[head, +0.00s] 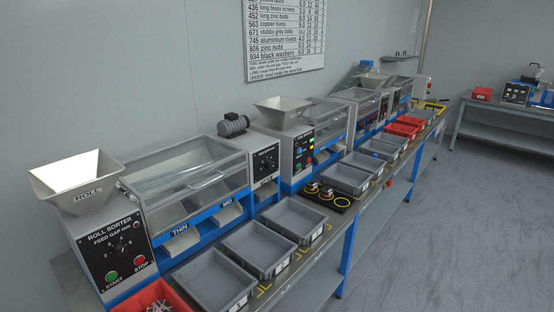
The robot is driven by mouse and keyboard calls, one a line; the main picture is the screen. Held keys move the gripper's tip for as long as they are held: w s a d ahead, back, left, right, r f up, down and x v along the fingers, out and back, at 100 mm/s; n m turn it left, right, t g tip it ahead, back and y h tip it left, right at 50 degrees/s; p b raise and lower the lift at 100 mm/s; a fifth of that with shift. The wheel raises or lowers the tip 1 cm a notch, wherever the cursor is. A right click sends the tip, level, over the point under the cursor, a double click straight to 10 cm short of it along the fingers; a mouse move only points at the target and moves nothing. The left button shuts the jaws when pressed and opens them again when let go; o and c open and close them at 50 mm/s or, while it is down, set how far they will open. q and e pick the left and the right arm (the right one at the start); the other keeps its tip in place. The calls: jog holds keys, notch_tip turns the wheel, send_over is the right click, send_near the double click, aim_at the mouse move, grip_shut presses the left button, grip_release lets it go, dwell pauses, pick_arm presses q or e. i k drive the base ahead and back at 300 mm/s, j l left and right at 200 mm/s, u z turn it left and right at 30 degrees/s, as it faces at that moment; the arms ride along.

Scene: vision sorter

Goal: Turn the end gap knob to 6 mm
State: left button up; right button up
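The roll sorter (195,182) stands on the bench at the left, with a clear cover over its rolls. At its right end a grey housing carries a black dial panel (265,160) with a round knob (268,162). This looks like the end gap knob, but its lettering and pointer setting are too small to read. At the sorter's left end another black panel, marked feed gap, has its own knob (122,248) with numbers around it, a green start button (112,276) and a red stop button (140,262). Neither of my grippers is in view.
Grey trays (215,280) line the bench's front edge. A red bin (150,298) holding small parts is at the bottom left. A second machine (302,150) stands to the right of the dial housing. A wall chart (285,35) hangs above. The floor (440,220) at right is clear.

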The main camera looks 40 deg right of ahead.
aim_at(269, 164)
jog(key=z, duration=1.15)
